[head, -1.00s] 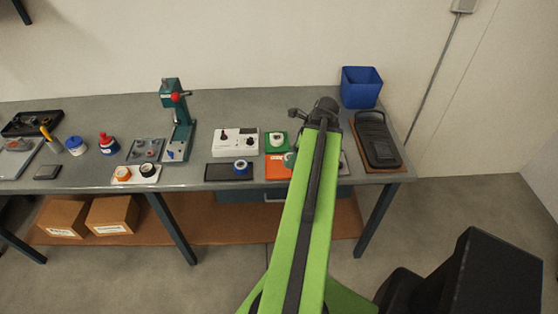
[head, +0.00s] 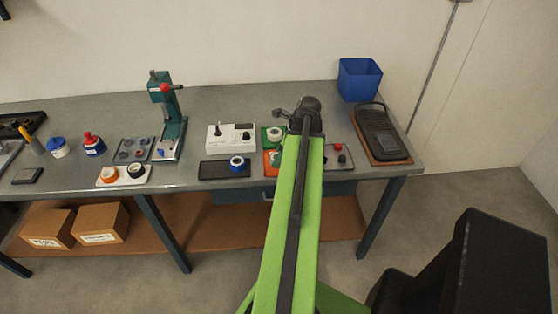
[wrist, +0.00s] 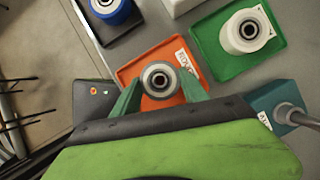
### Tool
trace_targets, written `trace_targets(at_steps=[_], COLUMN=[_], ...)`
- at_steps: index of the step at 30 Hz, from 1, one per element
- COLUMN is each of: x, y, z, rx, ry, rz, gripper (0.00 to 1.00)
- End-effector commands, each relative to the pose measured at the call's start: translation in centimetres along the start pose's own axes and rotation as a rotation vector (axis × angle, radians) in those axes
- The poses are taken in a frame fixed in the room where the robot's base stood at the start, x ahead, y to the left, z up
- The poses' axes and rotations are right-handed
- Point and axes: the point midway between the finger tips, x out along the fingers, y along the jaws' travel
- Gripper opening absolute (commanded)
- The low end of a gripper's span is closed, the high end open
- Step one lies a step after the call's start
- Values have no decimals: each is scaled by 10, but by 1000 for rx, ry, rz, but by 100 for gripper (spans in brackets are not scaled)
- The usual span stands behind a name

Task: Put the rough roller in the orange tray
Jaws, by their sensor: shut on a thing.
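In the wrist view my gripper (wrist: 160,90) has its two teal fingers closed around a grey roller with a pale ring and dark centre hole (wrist: 159,76). The roller is seen end-on over the orange tray (wrist: 137,68), which has a white label. I cannot tell whether the roller touches the tray floor. I cannot make out its surface texture. In the head view the orange tray (head: 267,169) is mostly hidden behind my green arm, and the roller is not clearly visible.
A green tray (wrist: 208,42) with a white roller (wrist: 248,31) lies beside the orange one. A dark tray (head: 212,171) with a blue roller (head: 237,163) is to the left. Behind are a white control box (head: 230,138) and a teal press (head: 168,115). A blue bin (head: 359,80) stands back right.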

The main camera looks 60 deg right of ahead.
Motion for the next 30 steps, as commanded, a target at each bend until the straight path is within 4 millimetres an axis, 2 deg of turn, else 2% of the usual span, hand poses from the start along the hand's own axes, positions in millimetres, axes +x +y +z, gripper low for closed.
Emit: trace_targets(at_steps=[8,9,14,25,30], x=[1,1,-1,-5,-26], y=[-1,-1,-2,-2,-2], z=[-2,-3,-3,-2,0], rx=[3,3,4,5,7], ry=[0,0,0,0,0], rz=[-1,-1,-2,-2,-3], gripper=[0,53,73,73,73])
